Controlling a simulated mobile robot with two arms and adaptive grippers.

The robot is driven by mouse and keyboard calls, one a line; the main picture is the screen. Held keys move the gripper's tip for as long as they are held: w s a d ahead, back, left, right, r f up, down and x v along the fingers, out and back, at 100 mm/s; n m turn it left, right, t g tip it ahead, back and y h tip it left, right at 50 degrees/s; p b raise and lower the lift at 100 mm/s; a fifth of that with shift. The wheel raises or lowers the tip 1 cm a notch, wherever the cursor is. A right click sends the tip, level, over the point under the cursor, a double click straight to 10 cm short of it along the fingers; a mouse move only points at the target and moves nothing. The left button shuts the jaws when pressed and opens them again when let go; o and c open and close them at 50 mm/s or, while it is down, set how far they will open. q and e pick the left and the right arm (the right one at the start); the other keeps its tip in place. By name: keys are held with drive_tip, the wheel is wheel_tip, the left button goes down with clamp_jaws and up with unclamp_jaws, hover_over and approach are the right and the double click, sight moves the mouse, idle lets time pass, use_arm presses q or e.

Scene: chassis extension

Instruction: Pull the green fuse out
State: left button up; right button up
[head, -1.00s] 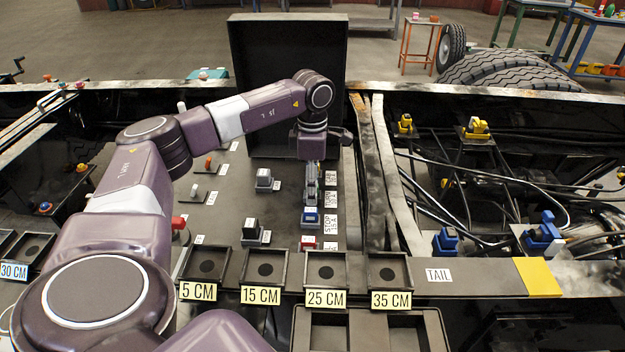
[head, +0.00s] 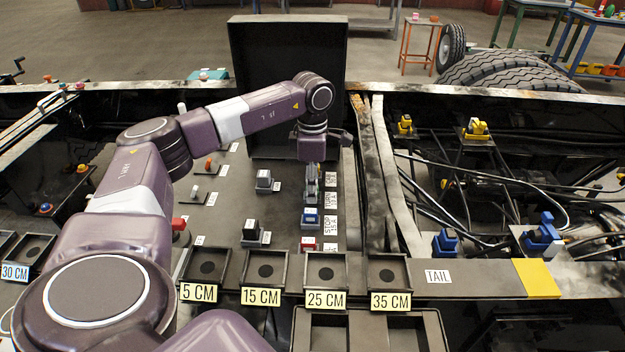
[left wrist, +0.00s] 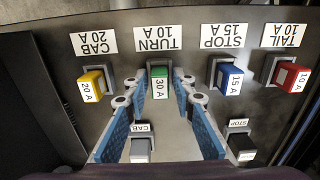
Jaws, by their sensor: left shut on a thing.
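The green fuse (left wrist: 160,87), marked 30 A, sits under the TURN 10 A label (left wrist: 157,38) in the left wrist view. My left gripper (left wrist: 158,80) has its two blue-padded fingers on either side of the green fuse and is shut on it. In the head view my left gripper (head: 312,182) points down over the fuse row and hides the green fuse. The fuse looks to be at its socket; I cannot tell whether it is fully seated. My right gripper is not in view.
A yellow fuse (left wrist: 92,86) stands to the left, a blue fuse (left wrist: 229,80) and a red fuse (left wrist: 290,78) to the right. Empty trays (head: 326,270) line the panel's front edge.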

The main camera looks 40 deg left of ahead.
use_arm(q)
clamp_jaws()
drive_tip(key=o, duration=1.4)
unclamp_jaws()
drive_tip(key=shift+o, duration=0.2)
wheel_tip(320, 180, up, 12)
